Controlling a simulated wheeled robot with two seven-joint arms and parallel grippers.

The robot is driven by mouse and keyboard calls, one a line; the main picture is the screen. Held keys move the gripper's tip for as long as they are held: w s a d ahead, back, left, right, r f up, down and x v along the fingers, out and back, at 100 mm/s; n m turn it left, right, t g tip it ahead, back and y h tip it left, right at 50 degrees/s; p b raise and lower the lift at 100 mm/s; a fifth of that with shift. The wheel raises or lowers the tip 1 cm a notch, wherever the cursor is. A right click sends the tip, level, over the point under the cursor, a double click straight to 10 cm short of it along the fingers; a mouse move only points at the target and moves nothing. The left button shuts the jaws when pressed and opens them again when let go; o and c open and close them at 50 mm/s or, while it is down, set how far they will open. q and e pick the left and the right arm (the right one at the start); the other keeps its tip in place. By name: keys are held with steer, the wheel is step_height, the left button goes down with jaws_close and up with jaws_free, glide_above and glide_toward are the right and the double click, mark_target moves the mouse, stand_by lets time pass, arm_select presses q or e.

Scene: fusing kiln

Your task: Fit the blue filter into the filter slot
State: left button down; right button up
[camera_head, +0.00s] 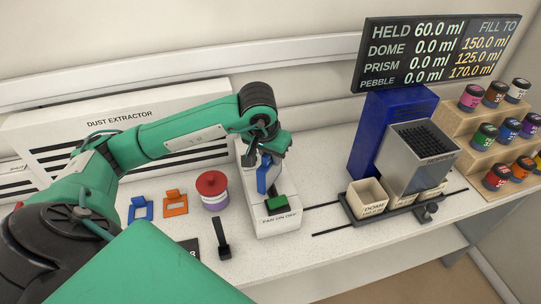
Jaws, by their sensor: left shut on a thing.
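My left gripper (268,160) is over the white fan unit (277,225) and is shut on a blue filter (263,176). The filter looks like a flat blue panel, held upright at the unit's top. The filter slot is hidden behind the gripper and filter, so I cannot tell whether the filter is in it or just above it. My right gripper is out of view.
A blue frame-shaped piece (141,209), an orange one (175,203) and a red-lidded jar (212,189) stand left of the fan unit. A black upright piece (222,240) is in front. A dispenser (418,160) and coloured jars are right.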

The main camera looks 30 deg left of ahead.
arm_select(q)
steer(key=c, duration=1.4)
jaws_free()
steer(key=shift+o, duration=0.7)
steer(key=shift+r+p, duration=0.7)
steer(key=shift+p, duration=0.35)
steer(key=shift+r+b, duration=0.25)
steer(key=shift+b, duration=0.1)
steer(key=b+v, duration=0.2)
steer(key=v, duration=0.9)
steer(key=shift+b, duration=0.35)
